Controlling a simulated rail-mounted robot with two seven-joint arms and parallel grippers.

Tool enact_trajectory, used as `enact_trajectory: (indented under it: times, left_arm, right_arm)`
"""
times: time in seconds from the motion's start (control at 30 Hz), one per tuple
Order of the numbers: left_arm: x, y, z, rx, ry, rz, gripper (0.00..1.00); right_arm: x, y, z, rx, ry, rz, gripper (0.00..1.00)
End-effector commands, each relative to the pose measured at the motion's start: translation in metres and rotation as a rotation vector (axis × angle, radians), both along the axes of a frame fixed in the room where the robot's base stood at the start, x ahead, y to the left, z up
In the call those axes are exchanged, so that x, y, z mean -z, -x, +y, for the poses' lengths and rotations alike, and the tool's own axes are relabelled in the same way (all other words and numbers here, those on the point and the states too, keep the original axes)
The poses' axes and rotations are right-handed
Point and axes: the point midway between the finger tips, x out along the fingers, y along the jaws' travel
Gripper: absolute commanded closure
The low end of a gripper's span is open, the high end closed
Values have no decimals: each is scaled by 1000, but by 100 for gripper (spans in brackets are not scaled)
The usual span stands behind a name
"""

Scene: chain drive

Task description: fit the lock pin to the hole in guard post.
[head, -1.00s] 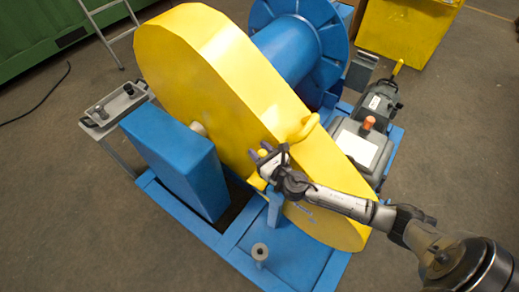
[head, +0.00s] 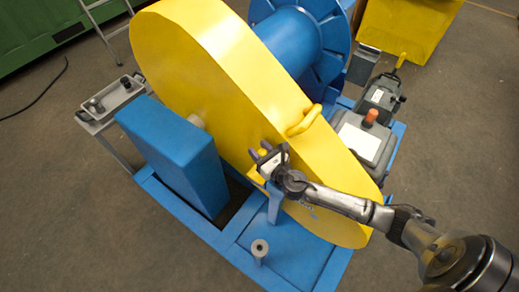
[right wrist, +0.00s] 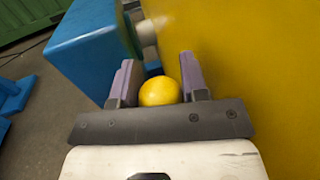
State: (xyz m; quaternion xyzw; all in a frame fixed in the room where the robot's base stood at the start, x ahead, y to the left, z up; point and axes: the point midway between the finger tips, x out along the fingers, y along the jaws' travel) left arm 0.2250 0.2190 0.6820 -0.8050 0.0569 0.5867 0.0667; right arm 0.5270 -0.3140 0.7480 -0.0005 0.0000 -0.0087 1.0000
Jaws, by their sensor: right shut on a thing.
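My right gripper (head: 262,156) is shut on the round yellow knob of the lock pin, beside the large yellow guard (head: 225,85). In the right wrist view the yellow knob of the lock pin (right wrist: 160,92) sits between the two purple-grey fingers (right wrist: 158,85). The pin's shank is hidden. The blue guard post (head: 274,206) stands just below the gripper, next to a small yellow lug (head: 256,176) on the guard. The hole in the post is hidden, so I cannot tell whether the pin is in it. My left gripper is not in view.
A blue box-shaped housing (head: 180,155) stands left of the guard. A yellow handle (head: 304,121) sticks out from the guard. A grey tray (head: 112,100) stands at the left.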

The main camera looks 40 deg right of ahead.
Motion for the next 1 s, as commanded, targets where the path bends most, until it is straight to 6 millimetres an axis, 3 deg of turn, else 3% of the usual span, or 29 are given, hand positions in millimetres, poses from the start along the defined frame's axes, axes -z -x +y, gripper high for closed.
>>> enact_trajectory:
  times: [1.0]
  left_arm:
    - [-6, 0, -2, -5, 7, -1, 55]
  right_arm:
    - [-1, 0, 0, 0, 1, -1, 86]
